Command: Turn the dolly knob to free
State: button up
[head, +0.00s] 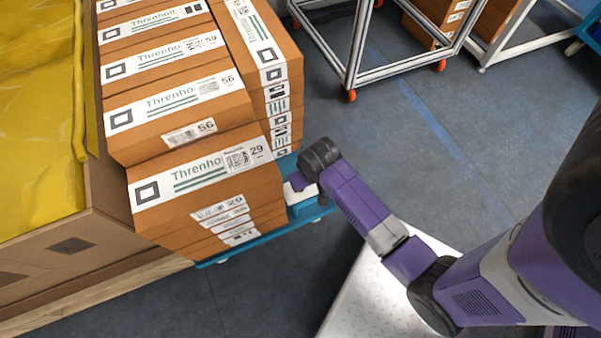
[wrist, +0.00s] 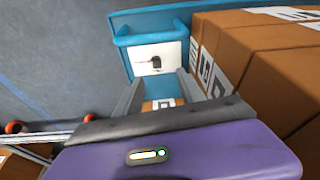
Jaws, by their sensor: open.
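The dolly knob (wrist: 155,62) is a small black piece on a white panel (wrist: 172,50) at the end of the blue dolly (wrist: 150,16). My gripper (wrist: 158,77) is open in the wrist view, its two grey fingers pointing toward the panel. The knob shows between and just beyond the fingertips; I see no contact. In the head view, my gripper (head: 298,183) is over the corner of the blue dolly (head: 312,212), and the white panel is partly hidden by it. The knob cannot be made out there. Its setting is too small to read.
Brown labelled boxes (head: 210,178) are stacked on the dolly, close beside my gripper. A large carton with yellow lining (head: 40,120) stands at left. A metal-framed cart (head: 352,50) with red wheels stands behind. Dark floor between is clear.

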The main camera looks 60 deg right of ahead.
jog(key=w+d+f+m+g+y+b, duration=0.1)
jog(key=w+d+f+g+b, duration=0.1)
jog(key=w+d+f+b, duration=0.1)
jog(key=shift+w+d+f+b, duration=0.1)
jog(key=shift+w+f+b, duration=0.15)
jog(key=shift+b, duration=0.4)
notch_tip(320, 180, down, 8)
jog(key=b, duration=0.4)
jog(key=shift+r, duration=0.25)
jog(key=shift+s, duration=0.1)
grip_shut()
